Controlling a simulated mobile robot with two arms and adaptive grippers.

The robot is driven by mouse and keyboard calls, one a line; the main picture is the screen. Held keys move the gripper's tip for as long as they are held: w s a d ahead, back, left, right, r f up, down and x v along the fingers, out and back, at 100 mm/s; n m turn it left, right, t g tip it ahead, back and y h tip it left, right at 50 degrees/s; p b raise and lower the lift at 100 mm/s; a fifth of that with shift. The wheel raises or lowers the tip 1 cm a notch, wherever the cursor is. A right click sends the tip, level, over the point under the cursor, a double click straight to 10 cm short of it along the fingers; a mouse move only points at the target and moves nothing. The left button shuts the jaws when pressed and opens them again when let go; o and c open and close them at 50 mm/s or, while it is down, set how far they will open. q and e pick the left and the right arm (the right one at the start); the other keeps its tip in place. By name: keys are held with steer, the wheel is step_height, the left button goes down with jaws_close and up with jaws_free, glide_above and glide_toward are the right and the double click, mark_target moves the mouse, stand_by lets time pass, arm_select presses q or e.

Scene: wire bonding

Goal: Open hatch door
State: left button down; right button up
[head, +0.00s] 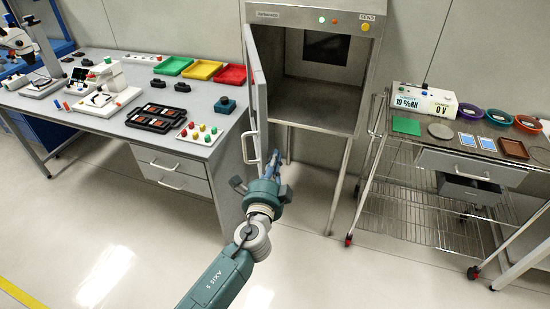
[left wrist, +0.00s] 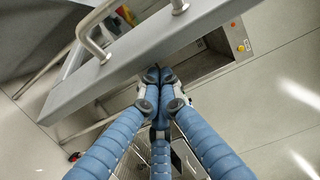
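The hatch door (head: 259,92) is hinged on the left side of the steel pass-through cabinet (head: 318,112) and stands wide open, seen nearly edge-on. Its bar handle (head: 247,148) is on the outer face, and it also shows in the left wrist view (left wrist: 84,34). My left gripper (head: 276,156) is at the door's lower free end, on the side facing the opening. In the left wrist view its blue fingers (left wrist: 152,76) meet at the tips, beside the door panel (left wrist: 150,52) and apart from the handle. Whether they touch the panel is unclear. My right gripper is not shown.
A workbench (head: 122,118) with trays and tools stands to the left, its drawers close to the door. A wire cart (head: 420,190) with bowls and a sign stands to the right. The floor in front is clear. The cabinet chamber looks empty.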

arm_select(q)
steer(key=a+h, duration=0.1)
steer(key=a, duration=0.2)
steer(key=s+a+m+h, duration=0.1)
steer(key=a, duration=0.3)
steer(key=a+m+h, duration=0.1)
steer(key=a, duration=0.3)
steer(key=shift+s+f+g, duration=0.1)
steer(key=shift+s+g, duration=0.15)
steer(key=shift+g, duration=0.15)
steer(key=w+a+m+g+h+b, duration=0.1)
steer(key=a+b, duration=0.5)
steer(key=a, duration=1)
steer(key=w+m+h, duration=0.1)
steer(key=h, duration=0.1)
steer(key=shift+m+g+h+b, duration=0.3)
steer(key=shift+g+h+b, duration=0.1)
